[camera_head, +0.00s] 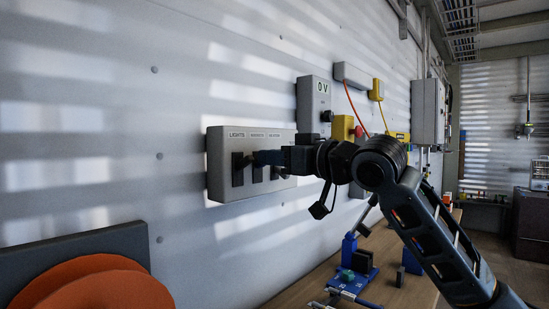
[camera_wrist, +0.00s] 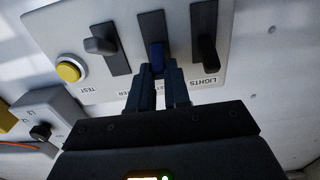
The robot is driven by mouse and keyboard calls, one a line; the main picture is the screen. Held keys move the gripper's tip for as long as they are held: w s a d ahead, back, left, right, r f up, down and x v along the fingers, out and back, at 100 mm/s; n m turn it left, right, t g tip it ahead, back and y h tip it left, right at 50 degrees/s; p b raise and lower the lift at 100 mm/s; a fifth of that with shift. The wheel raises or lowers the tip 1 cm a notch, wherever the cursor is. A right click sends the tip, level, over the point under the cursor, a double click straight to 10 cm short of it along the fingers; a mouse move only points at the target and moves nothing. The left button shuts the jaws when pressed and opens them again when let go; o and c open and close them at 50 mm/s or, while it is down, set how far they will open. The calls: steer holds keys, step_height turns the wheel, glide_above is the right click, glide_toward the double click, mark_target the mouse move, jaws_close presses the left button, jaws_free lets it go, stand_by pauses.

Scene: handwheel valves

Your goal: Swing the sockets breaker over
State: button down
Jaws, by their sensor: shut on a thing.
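The grey breaker panel (camera_head: 216,172) is on the wall in the head view, its first label reading LIGHTS. The wrist view shows the panel (camera_wrist: 68,34) upside down, with three dark levers. The middle lever (camera_wrist: 157,52), bluish, is the sockets breaker by its place beside LIGHTS; its label is mostly hidden by my fingers. My gripper (camera_wrist: 160,78) is shut on this lever. The lights lever (camera_wrist: 207,48) is to its right and another lever (camera_wrist: 100,45) to its left, both untouched. In the head view my gripper (camera_head: 258,158) hides most of the sockets lever.
A yellow TEST button (camera_wrist: 68,71) is on the panel. A grey box marked 0 V (camera_head: 313,96) is just right of the panel, with yellow boxes and orange cables beyond. Below is a wooden bench with a blue fixture (camera_head: 352,281). An orange disc (camera_head: 95,290) is at lower left.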

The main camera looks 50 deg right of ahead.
steer(key=shift+r, duration=0.1)
steer(key=p, duration=0.1)
steer(key=g+p, duration=0.1)
steer(key=shift+w+r+p, duration=0.15)
steer(key=shift+r+p, duration=0.1)
steer(key=shift+p, duration=0.05)
steer(key=shift+f, duration=0.1)
steer(key=c, duration=1.1)
jaws_free()
steer(key=s, duration=0.5)
steer(key=s+b, duration=0.1)
steer(key=s, duration=0.1)
steer(key=shift+s+d+r, duration=0.1)
steer(key=shift+s+r, duration=0.3)
